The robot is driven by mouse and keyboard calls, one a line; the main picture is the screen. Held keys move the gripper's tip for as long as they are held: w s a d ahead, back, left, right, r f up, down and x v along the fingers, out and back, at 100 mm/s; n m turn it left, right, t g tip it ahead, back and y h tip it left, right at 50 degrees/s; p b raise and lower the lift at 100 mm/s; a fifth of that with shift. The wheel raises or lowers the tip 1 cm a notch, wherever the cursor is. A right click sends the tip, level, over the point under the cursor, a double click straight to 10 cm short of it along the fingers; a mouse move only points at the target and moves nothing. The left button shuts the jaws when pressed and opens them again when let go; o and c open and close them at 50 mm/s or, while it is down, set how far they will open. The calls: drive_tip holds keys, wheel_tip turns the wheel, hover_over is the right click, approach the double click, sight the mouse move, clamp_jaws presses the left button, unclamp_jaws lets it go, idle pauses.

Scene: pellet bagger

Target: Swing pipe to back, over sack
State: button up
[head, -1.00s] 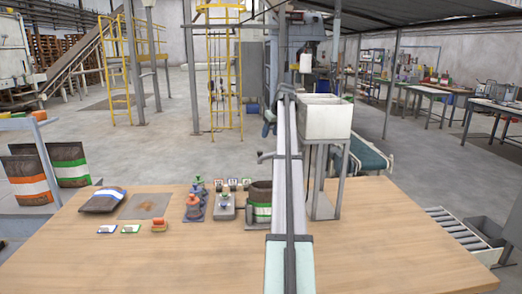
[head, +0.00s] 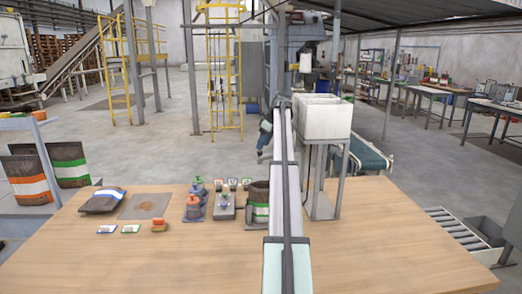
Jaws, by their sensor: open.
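The open sack (head: 257,213), brown with a green and white band, stands upright on the table just left of my arm, which hides its right side. My gripper (head: 261,155) is small in the head view, left of my arm and above and behind the sack. It is open and apart from the sack. A short grey bar shows close by it, and I cannot tell whether this is the pipe or whether the two touch. My arm hides most of the area between the sack and the white bins.
White bins (head: 326,118) on a grey stand (head: 325,190) rise right of my arm. The front table is clear.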

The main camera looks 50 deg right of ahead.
drive_tip(key=shift+x, duration=1.9)
clamp_jaws()
